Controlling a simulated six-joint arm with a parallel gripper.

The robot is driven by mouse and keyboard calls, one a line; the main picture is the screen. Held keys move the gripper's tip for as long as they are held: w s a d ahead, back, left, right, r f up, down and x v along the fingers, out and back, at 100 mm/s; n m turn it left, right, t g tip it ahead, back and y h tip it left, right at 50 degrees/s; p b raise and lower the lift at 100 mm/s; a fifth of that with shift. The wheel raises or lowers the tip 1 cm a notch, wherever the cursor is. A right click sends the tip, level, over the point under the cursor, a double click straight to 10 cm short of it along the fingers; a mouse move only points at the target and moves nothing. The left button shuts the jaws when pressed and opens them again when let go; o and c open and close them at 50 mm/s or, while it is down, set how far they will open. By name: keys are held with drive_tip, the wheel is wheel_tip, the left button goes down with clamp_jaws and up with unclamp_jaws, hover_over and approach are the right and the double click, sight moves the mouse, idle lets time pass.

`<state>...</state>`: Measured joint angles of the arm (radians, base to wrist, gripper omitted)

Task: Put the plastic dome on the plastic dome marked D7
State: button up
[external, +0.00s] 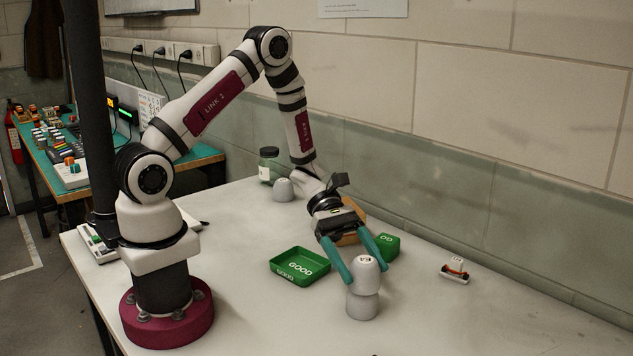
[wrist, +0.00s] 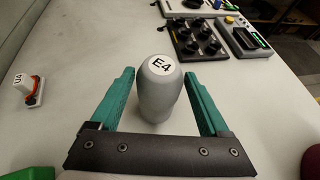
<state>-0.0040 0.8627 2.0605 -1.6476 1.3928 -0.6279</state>
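A light grey plastic dome (wrist: 158,85) marked E4 stands upright on top of another grey dome (external: 362,307) on the bench. The upper dome also shows in the external view (external: 364,272). The lower dome's mark is not visible, so I cannot tell whether it is D7. My gripper (external: 367,274) is open, with its teal fingers on either side of the upper dome. In the wrist view (wrist: 162,84) gaps show between the dome and both fingers. Another grey dome (external: 282,191) stands far back near the wall; its mark is not readable.
A green tray (external: 283,279) marked GOOD lies left of the stack. A small white-and-red part (external: 455,270) lies to the right. A glass jar (external: 268,166) stands at the back. A knob panel (wrist: 196,40) is farther off.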

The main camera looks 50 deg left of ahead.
drive_tip(key=shift+o, duration=1.2)
drive_tip(key=shift+r, duration=0.1)
drive_tip(key=v, duration=1.1)
drive_tip(key=s+a+r+m+g+y, duration=0.25)
drive_tip(key=s+r+m+y, duration=0.4)
drive_tip(key=s+m, duration=0.35)
drive_tip(key=s+a+r+m+t+y, duration=0.3)
drive_tip(key=s+a+m+t+y, duration=0.2)
drive_tip(key=a+m, duration=0.6)
drive_tip(key=s+y, duration=0.2)
drive_tip(key=s, duration=0.1)
drive_tip(key=shift+s+r+y, duration=0.25)
drive_tip(key=shift+s+y, duration=0.1)
